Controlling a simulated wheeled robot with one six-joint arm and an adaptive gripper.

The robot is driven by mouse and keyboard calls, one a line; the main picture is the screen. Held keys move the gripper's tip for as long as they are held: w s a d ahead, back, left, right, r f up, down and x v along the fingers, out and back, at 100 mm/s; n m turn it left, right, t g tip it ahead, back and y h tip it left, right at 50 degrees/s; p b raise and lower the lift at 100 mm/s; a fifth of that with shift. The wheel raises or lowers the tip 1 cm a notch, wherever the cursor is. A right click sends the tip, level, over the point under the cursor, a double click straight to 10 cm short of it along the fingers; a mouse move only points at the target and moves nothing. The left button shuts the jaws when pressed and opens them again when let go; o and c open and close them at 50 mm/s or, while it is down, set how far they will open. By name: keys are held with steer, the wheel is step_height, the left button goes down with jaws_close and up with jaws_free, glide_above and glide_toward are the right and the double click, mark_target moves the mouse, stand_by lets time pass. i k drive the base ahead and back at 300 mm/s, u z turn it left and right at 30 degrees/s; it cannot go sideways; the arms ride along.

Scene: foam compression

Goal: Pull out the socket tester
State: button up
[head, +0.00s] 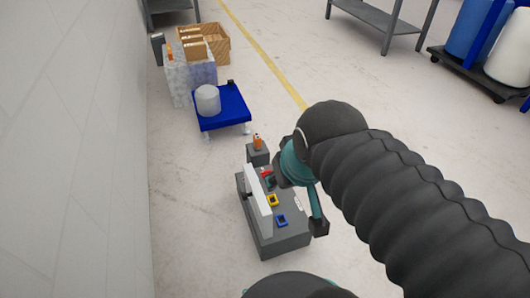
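A white upright panel (258,203) stands on a dark grey bench (285,243). A small red item (265,174) is by the panel's right face, at its far end; it may be the socket tester, but it is too small to be sure. My gripper (273,180) is at this red item, coming from the right under my dark sleeved arm. Its fingers are small and partly hidden, so I cannot tell whether they are open, shut or touching the item. A yellow square piece (272,200) and a blue square piece (281,220) are nearer, right of the panel.
An orange item (257,141) stands on a small grey block (258,155) behind the bench. A blue platform (222,110) bears a white cylinder (207,100). Crates (215,45) stand farther back. A white wall (80,150) runs along the left.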

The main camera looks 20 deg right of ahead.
mark_target(257, 139)
steer(key=z, duration=1.8)
steer(key=i, duration=3.05)
steer(key=u, duration=4.15)
